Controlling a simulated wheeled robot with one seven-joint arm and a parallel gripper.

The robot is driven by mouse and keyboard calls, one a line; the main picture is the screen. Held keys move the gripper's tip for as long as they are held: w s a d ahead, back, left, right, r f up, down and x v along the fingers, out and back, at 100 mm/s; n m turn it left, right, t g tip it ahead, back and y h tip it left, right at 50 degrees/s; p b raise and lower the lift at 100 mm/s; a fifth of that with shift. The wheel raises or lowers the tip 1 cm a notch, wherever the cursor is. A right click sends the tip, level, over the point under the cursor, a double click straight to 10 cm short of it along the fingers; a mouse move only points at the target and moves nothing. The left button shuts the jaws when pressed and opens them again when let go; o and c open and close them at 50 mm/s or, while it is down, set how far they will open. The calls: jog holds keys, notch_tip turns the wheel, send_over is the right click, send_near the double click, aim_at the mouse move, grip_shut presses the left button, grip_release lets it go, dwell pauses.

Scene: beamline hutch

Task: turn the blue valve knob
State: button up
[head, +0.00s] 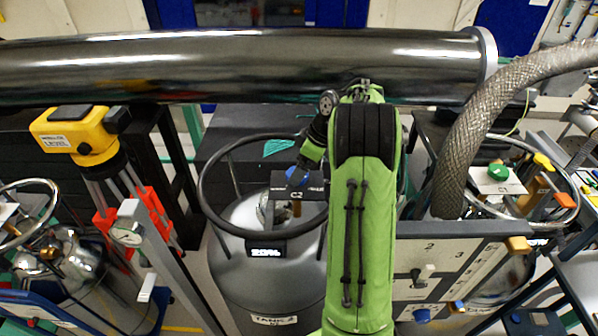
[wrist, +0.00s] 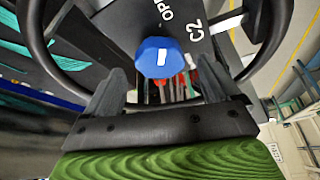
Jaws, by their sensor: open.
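The blue valve knob (head: 297,177) sits on top of the grey tank (head: 240,272), beside a dark plate marked C2 (head: 299,196). In the wrist view the blue knob (wrist: 158,57) has a white mark on its face and lies ahead, between the lines of the two fingers. My gripper (wrist: 163,78) is open, with one finger on each side and nothing held. Whether the fingertips have reached the knob's depth cannot be told. In the head view my green arm hides part of the tank, and the fingers are hard to make out.
A dark ring guard (head: 204,190) surrounds the tank top. A large shiny pipe (head: 240,65) crosses behind. A braided hose (head: 470,130) and a numbered panel (head: 455,262) stand right. A yellow level (head: 75,132) on a tripod stands left.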

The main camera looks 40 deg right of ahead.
jog(key=shift+x, duration=1.1)
jog(key=c, duration=1.1)
jog(key=shift+o, duration=0.2)
jog(key=shift+m+b, duration=0.35)
jog(key=shift+m, duration=0.05)
jog(key=m+b, duration=0.1)
jog(key=m, duration=0.1)
jog(key=m+h+b, duration=0.1)
jog(key=b, duration=0.1)
jog(key=shift+a+m+t+h, duration=0.2)
jog(key=shift+m+t+h, duration=0.1)
jog(key=shift+m+t, duration=0.1)
jog(key=m+h+b, duration=0.1)
jog(key=m, duration=0.2)
jog(key=m+h+b, duration=0.1)
jog(key=m, duration=0.2)
jog(key=shift+a, duration=0.15)
jog(key=m+h, duration=0.1)
jog(key=m, duration=0.2)
jog(key=m+g+h, duration=0.1)
jog(key=m, duration=0.2)
jog(key=shift+a+r+m+g+h, duration=0.1)
jog(key=shift+a+m+g+h, duration=0.05)
jog(key=shift+m+g+h, duration=0.2)
jog(key=m+g+p, duration=0.1)
jog(key=m, duration=0.1)
jog(key=m+g+h, duration=0.1)
jog(key=m, duration=0.2)
jog(key=shift+w+m+p, duration=0.2)
jog(key=shift+m+p, duration=0.15)
